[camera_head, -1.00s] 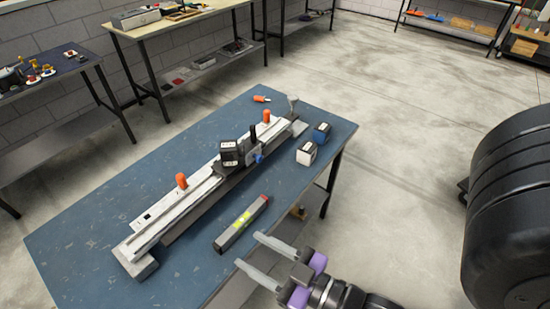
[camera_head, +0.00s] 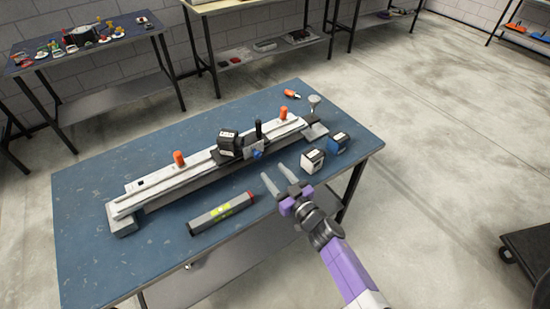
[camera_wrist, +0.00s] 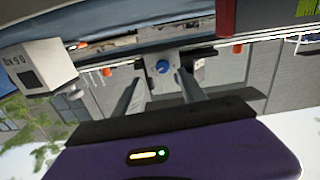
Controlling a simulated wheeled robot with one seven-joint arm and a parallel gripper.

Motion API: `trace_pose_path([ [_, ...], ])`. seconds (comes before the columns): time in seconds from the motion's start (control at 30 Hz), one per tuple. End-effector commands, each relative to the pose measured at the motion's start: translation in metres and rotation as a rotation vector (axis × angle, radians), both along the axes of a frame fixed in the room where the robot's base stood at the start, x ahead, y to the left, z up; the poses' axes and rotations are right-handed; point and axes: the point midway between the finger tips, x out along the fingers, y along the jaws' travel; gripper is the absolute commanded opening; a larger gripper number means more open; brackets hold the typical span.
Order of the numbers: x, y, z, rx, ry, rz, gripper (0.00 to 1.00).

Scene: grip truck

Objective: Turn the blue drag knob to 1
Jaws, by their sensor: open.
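The blue drag knob (camera_head: 257,154) is on the front of the carriage of a long rail device (camera_head: 160,196) on the blue table. In the wrist view the knob (camera_wrist: 163,67) shows on a grey block, just beyond and between the fingertips. My gripper (camera_head: 276,175) is open and empty. Its two fingers point toward the rail from the table's front side, apart from the knob. In the wrist view the fingers (camera_wrist: 160,85) stand either side of the knob in the picture. The knob's setting marks are too small to read.
A black-and-white box (camera_head: 311,160) and a blue box (camera_head: 337,142) stand right of my gripper. Orange posts (camera_head: 179,158) and a black post (camera_head: 258,130) rise from the rail. The table's front left is clear.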

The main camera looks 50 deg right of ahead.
Motion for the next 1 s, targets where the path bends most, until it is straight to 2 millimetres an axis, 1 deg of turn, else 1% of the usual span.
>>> trace_pose_path([
  [0.17,0.004,0.001,0.003,0.040,-0.021,0.009,0.48],
  [0.27,0.012,-0.001,0.004,0.045,-0.023,0.008,0.48],
  [0.5,0.048,-0.012,0.004,0.043,-0.024,0.008,0.48],
  [0.7,0.070,-0.018,0.003,0.044,-0.022,0.008,0.48],
  [0.83,0.075,-0.019,0.003,0.044,-0.021,0.008,0.48],
  [1.0,0.076,-0.020,0.004,0.044,-0.021,0.008,0.48],
])
